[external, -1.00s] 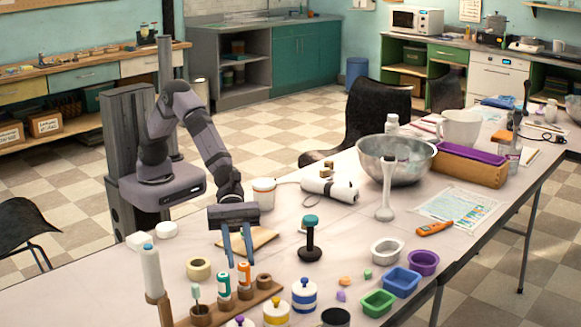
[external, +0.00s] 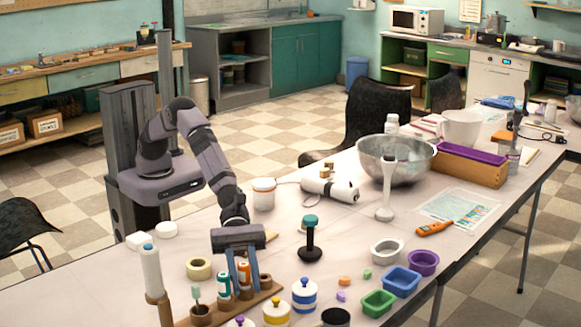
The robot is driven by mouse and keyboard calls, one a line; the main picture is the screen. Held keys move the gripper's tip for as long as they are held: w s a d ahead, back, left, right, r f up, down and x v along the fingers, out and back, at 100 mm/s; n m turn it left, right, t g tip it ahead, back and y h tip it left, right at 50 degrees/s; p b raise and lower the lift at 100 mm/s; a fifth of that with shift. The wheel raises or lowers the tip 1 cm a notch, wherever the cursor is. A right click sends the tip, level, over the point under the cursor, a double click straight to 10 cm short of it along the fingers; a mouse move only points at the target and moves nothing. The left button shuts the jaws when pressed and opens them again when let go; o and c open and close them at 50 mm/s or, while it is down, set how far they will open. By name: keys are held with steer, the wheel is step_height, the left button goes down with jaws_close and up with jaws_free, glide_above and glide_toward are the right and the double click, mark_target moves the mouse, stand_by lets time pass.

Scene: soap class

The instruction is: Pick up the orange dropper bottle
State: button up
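The orange dropper bottle (external: 243,271) stands upright in a wooden rack (external: 262,292) at the front of the table. A teal-banded bottle (external: 224,284) stands in the rack just to its left. My gripper (external: 246,281) points down over the rack, with one blue finger on each side of the orange bottle. The fingers are apart, about as wide as before, and I see no clear contact with the bottle. The left finger passes between the orange and teal bottles. The bottle's top is partly hidden under the gripper body.
A brush stands in a cup (external: 200,313) at the rack's left, near a tall white bottle (external: 151,271). Lidded jars (external: 304,295) stand in front, right of the rack. A tape roll (external: 199,268) lies behind it, and a black-and-teal stamp (external: 310,240) stands to the right.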

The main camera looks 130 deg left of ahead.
steer(key=shift+x, duration=1.2)
jaws_close()
